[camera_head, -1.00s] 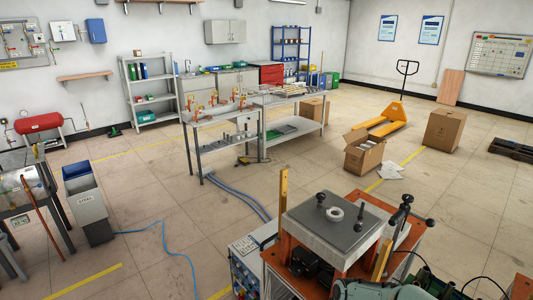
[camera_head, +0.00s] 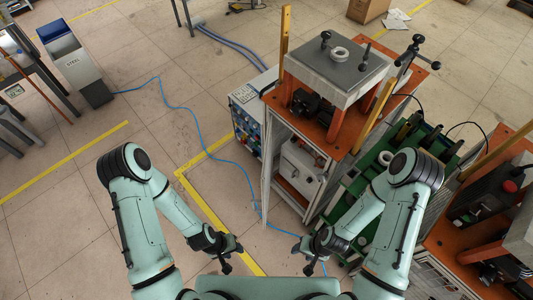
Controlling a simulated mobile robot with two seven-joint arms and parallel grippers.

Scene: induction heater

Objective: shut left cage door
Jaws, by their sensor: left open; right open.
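The press machine (camera_head: 335,75) with an orange top plate stands right of centre. Below its plate is a pale metal cage frame (camera_head: 310,205), whose front side is open and shows grey equipment (camera_head: 300,160) inside. A narrow upright panel at the frame's left side (camera_head: 267,165) looks like the left cage door, seen nearly edge-on and standing open. My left gripper (camera_head: 228,264) is open and empty over the floor, below and left of the frame. My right gripper (camera_head: 311,266) is open and empty, below the frame's lower end. Neither touches the cage.
A control box (camera_head: 247,115) with blue connectors stands left of the cage. A blue hose (camera_head: 190,112) runs across the floor. Green equipment (camera_head: 385,180) and a second orange machine (camera_head: 470,250) stand at right. The floor at left is mostly clear.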

